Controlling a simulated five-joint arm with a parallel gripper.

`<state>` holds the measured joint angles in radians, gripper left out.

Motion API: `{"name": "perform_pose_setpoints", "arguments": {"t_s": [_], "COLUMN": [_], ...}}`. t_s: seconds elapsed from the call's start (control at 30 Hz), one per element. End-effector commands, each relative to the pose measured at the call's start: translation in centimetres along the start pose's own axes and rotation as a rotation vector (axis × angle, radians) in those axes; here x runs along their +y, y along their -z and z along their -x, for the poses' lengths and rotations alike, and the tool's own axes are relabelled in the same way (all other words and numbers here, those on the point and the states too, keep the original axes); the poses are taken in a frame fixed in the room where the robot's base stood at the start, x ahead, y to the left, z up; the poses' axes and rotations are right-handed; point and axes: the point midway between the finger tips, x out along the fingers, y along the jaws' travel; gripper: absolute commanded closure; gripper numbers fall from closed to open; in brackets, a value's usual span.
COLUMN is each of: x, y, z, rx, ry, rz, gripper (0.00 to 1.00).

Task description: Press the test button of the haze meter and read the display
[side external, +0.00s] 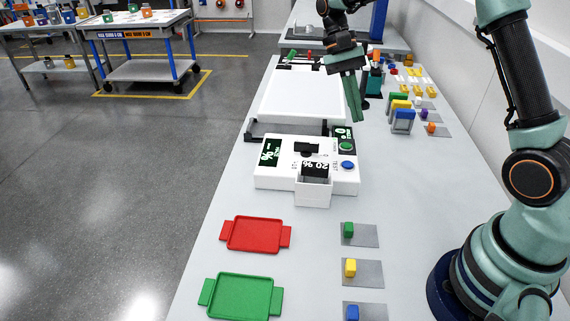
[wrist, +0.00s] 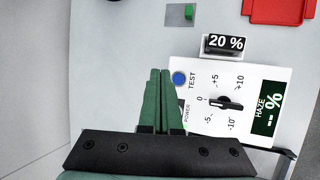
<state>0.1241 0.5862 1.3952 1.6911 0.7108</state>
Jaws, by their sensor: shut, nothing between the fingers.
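The white haze meter (side external: 274,181) stands on the bench, and its face (wrist: 200,118) fills the right of the wrist view. Its blue TEST button (wrist: 179,78) also shows in the side view (side external: 347,165). The dark green display (wrist: 266,108) reads "HAZE --%". A black dial knob (wrist: 228,103) sits in a scale from -10 to +10. A dark plate marked "20 %" (wrist: 225,44) stands at the meter's front. My gripper (side external: 357,119) is shut and empty, raised above the meter's far right corner. In the wrist view its fingertips (wrist: 160,71) appear just left of the button.
A white panel (side external: 300,95) lies behind the meter. A red tray (side external: 256,234), a green tray (side external: 243,296) and small blocks on grey plates (side external: 365,236) lie in front. More coloured blocks (side external: 402,118) stand at the back right. Bench surface beside the meter is clear.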

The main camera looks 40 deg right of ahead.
Motion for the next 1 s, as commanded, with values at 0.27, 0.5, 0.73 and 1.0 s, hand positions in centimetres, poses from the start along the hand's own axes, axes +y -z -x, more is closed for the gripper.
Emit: {"name": "perform_pose_setpoints", "arguments": {"t_s": [0.27,0.5,0.73,1.0], "x": [-0.5,-0.6,-0.6,-1.3], "y": [1.4,1.5,1.6,2.4], "z": [-1.5,-1.6,-1.7,-3.6], "rx": [-0.086,-0.093,-0.093,-0.095], "ry": [-0.07,-0.076,-0.076,-0.078], "rz": [-0.087,-0.096,-0.095,-0.094], "gripper": [1.0,1.0,1.0,1.0]}}
